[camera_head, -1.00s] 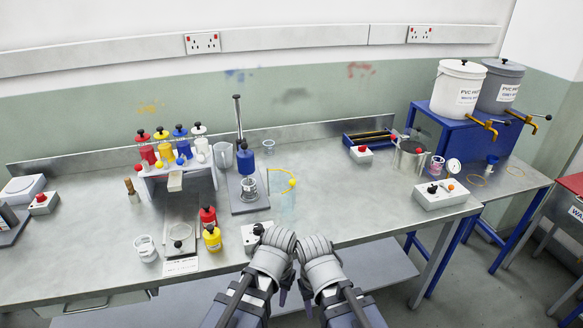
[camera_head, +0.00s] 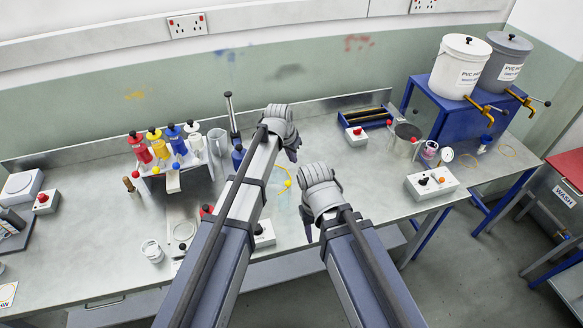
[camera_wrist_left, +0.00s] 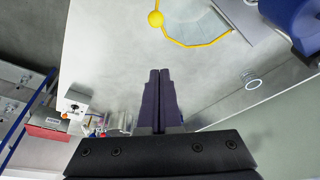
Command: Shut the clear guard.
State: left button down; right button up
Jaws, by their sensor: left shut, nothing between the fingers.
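The clear guard (camera_wrist_left: 203,24) is a see-through curved panel with a yellow edge and a yellow ball knob (camera_wrist_left: 156,19). It is swung open, out to the right of the mixer stand (camera_head: 231,110). In the head view its yellow ball (camera_head: 287,183) shows just right of my left arm, which hides much of the mixer. My left gripper (camera_head: 293,153) is shut and empty, behind the knob and apart from it. Its closed fingers (camera_wrist_left: 159,76) show in the left wrist view. My right gripper (camera_head: 309,232) hangs near the bench's front edge; its jaw opening is unclear.
A rack of coloured bottles (camera_head: 158,146) stands left of the mixer. A red-button box (camera_head: 356,134), a steel pot (camera_head: 404,140) and a white control box (camera_head: 431,183) stand to the right. Bench (camera_head: 345,170) between the guard and these is mostly clear.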

jog(key=shift+f, duration=0.1)
notch_tip(320, 180, down, 8)
jog(key=b, duration=0.8)
jog(key=shift+f+b, duration=0.25)
jog(key=shift+b, duration=0.05)
